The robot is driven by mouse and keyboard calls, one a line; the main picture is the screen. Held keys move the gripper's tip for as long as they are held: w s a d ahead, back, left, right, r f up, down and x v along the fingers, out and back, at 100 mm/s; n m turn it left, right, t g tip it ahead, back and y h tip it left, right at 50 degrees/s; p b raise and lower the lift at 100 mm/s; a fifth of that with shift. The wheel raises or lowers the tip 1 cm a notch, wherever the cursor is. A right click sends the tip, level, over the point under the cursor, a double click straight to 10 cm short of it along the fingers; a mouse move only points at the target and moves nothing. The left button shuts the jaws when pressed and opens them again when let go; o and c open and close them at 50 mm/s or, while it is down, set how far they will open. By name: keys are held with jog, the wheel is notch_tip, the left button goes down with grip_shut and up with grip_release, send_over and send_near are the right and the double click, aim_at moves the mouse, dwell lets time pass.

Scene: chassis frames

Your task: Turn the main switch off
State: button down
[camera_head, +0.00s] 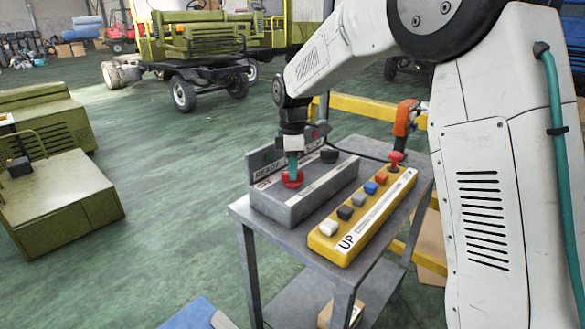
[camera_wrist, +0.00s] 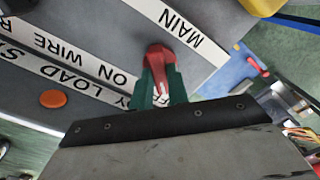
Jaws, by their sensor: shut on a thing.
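The main switch is a red rotary knob (camera_head: 292,180) on the left end of the grey control box (camera_head: 300,207). In the wrist view the red knob (camera_wrist: 159,55) sits beside the label MAIN (camera_wrist: 179,36), and its handle points down between my fingers. My gripper (camera_head: 292,167) points down onto the knob from above. Its teal fingertips (camera_wrist: 158,88) are shut on the knob's handle, one on each side. The fingers hide part of the knob in both views.
The box stands on a grey metal cart (camera_head: 243,212). Beside it lies a yellow pendant (camera_head: 330,246) marked UP with several coloured buttons. An orange button (camera_wrist: 53,98) shows on the box in the wrist view. Green floor (camera_head: 170,245) is open to the left.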

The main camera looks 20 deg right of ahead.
jog(key=c, duration=1.4)
grip_release()
jog(key=shift+o, duration=0.2)
jog(key=shift+r, duration=0.1)
notch_tip(320, 180, up, 8)
jog(key=shift+f, duration=0.15)
jog(key=shift+m, duration=0.6)
jog(key=s+d+m, duration=0.3)
jog(key=s+m, duration=0.2)
jog(key=s, duration=0.8)
jog(key=s+d+m, duration=0.2)
jog(key=s+m, duration=0.3)
jog(key=s, duration=0.8)
jog(key=s+d+m+t, duration=0.1)
jog(key=s+d+m, duration=0.2)
jog(key=s, duration=1.1)
jog(key=shift+d+f+m, duration=0.3)
jog(key=shift+f+m, duration=0.15)
jog(key=shift+m, duration=0.55)
